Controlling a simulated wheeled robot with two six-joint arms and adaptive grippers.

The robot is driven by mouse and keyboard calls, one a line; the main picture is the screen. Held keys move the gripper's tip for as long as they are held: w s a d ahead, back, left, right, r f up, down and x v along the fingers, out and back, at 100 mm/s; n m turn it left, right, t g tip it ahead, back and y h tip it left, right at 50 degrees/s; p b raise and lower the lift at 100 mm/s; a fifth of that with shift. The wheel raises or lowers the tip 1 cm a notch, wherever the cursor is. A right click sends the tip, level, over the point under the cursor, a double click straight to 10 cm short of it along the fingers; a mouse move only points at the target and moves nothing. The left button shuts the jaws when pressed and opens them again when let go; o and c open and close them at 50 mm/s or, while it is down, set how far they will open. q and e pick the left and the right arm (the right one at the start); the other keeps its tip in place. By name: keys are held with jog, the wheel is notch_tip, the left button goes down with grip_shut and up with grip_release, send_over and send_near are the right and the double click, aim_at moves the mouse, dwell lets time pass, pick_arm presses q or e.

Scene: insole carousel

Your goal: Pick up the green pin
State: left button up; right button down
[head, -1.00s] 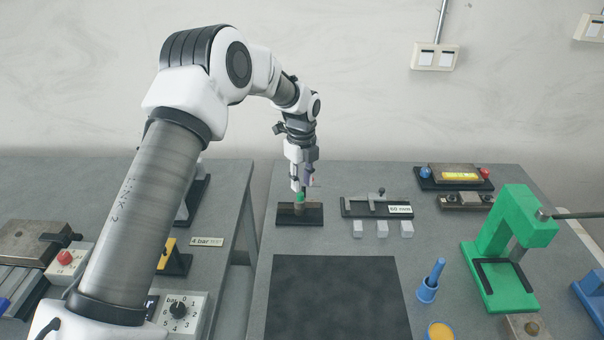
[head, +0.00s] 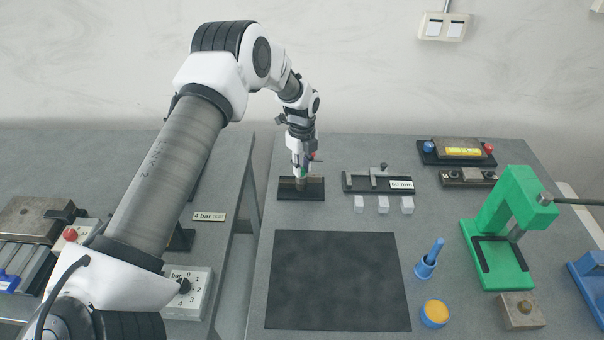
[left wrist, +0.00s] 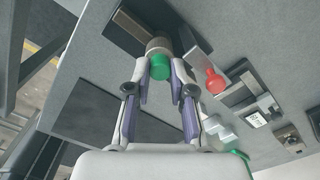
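The green pin (left wrist: 160,67) shows as a round green top between the fingers in the left wrist view. A metal cylinder (left wrist: 159,45) sits just beyond it on a dark stand (head: 314,191). In the head view only a sliver of green (head: 303,172) shows at the fingertips. My left gripper (left wrist: 163,68) points down over the stand, one finger on each side of the pin. The fingers look open, with a small gap at the right finger; contact on the left side is unclear. My right gripper is out of view.
A red-topped part (left wrist: 215,82) is close beside the right finger. A gauge marked in mm (head: 379,182) and small clear blocks (head: 383,205) lie to the right. A black mat (head: 338,281) is in front; a green press (head: 503,235) stands farther right.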

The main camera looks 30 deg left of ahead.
pick_arm(q)
jog(key=shift+f, duration=0.1)
grip_shut()
jog(key=shift+w+r+p, duration=0.1)
jog(key=shift+r+p, duration=0.25)
jog(key=shift+r, duration=0.05)
notch_tip(320, 180, up, 11)
jog(key=p, duration=0.7)
jog(key=s+d+p, duration=0.1)
jog(key=s+d, duration=0.3)
jog(key=s, duration=0.3)
jog(key=s+d+p, duration=0.2)
jog(key=s+d, duration=0.3)
jog(key=s, duration=0.3)
jog(key=shift+s+d, duration=0.15)
jog(key=shift+s, duration=0.05)
jog(key=shift+r, duration=0.1)
